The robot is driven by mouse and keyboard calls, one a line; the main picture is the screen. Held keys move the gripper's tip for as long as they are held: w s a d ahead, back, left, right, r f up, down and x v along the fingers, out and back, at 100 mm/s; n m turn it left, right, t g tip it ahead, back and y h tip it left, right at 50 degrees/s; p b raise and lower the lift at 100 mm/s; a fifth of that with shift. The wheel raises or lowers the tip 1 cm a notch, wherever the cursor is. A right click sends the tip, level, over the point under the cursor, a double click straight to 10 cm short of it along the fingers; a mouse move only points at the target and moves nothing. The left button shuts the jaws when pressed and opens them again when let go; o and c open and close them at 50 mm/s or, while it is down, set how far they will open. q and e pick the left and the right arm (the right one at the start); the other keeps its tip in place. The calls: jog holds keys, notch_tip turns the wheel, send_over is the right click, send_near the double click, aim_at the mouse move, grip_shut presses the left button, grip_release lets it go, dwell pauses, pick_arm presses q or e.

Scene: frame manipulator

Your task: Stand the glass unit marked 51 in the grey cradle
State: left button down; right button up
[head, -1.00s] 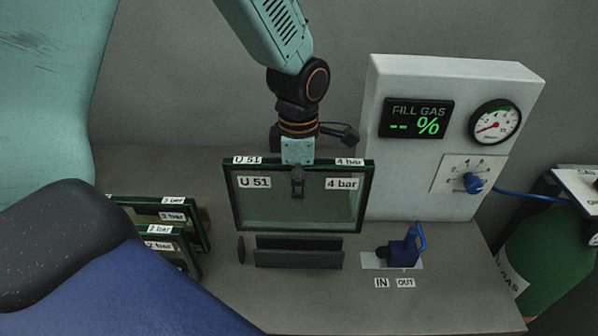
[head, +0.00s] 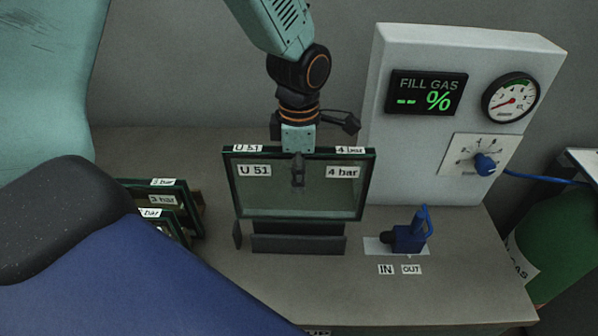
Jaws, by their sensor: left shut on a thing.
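The glass unit marked U 51 (head: 299,201) is a dark-framed pane with U 51 and 4 bar labels. It is upright, with its lower edge just over the grey cradle (head: 298,244). I cannot tell whether that edge touches the cradle. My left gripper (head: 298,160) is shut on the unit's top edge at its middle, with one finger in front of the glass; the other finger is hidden. The cradle has two low dark plates, and a small upright dark piece (head: 237,234) stands at its left. My right gripper is not in view.
Other glass units (head: 165,208) stand at the left, partly hidden by my body. A blue valve (head: 410,235) sits right of the cradle, by IN and OUT labels. A white fill-gas panel (head: 468,110) stands behind it. A green cylinder (head: 556,240) is far right.

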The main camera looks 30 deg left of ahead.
aim_at(299, 219)
pick_arm(q)
jog(key=shift+s+d+f+b, duration=0.1)
jog(key=shift+s+f+b, duration=0.1)
jog(key=shift+f+b, duration=0.55)
jog(key=shift+s+f+b, duration=0.15)
jog(key=shift+f+b, duration=0.55)
jog(key=shift+w+f+b, duration=0.2)
jog(key=shift+f+b, duration=0.3)
jog(key=shift+f, duration=0.15)
jog(key=shift+w+f+b, duration=0.15)
jog(key=shift+f+b, duration=0.3)
jog(key=shift+f, duration=0.45)
jog(key=shift+s+f+b, duration=0.25)
jog(key=shift+f+b, duration=0.65)
jog(key=shift+f, duration=0.35)
jog(key=shift+w+f, duration=0.25)
jog(key=shift+f, duration=0.15)
jog(key=shift+s+r, duration=0.1)
jog(key=shift+s, duration=0.15)
